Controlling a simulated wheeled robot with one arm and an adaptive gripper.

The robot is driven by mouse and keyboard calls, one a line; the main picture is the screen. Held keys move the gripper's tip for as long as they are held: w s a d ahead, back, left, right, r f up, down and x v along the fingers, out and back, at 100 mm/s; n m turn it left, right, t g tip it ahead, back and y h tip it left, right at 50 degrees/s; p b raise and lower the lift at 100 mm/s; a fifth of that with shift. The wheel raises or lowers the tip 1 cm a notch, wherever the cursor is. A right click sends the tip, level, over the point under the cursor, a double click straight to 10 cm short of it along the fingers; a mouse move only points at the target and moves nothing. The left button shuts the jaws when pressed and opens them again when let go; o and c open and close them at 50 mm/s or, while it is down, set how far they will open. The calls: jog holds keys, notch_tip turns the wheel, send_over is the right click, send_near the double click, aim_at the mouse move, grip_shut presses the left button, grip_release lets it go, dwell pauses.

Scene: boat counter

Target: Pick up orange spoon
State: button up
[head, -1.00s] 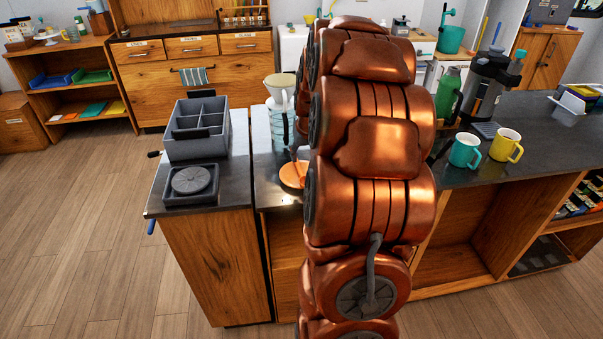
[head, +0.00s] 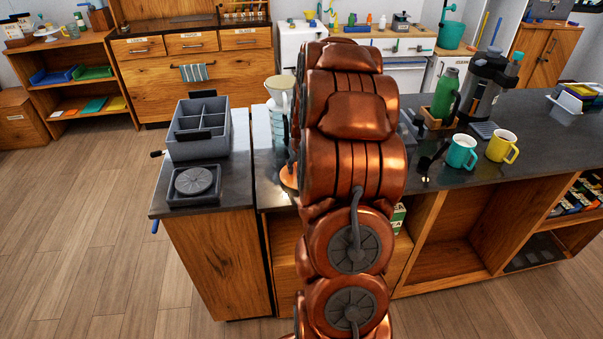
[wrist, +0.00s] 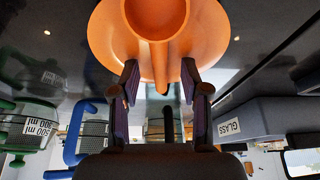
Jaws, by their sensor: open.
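The orange spoon (wrist: 159,62) shows at the top of the wrist view, with a round bowl and a narrow handle pointing toward my gripper. It appears to lie on a wider round orange dish (wrist: 215,45). My gripper (wrist: 160,82) is open, with one dark finger on each side of the handle's end. I cannot tell whether either finger touches it. In the head view only a sliver of the orange dish (head: 288,178) shows on the counter. My arm hides the spoon and gripper there.
A grey divided bin (head: 199,135) and a dark square tray with a round disc (head: 194,185) stand left. A clear jug (head: 280,120) stands behind the dish. Teal (head: 462,152) and yellow (head: 502,146) mugs stand right. Labelled measuring jugs (wrist: 93,130) show in the wrist view.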

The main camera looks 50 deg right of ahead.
grip_shut()
dwell(0.3)
jog(key=shift+r, duration=0.1)
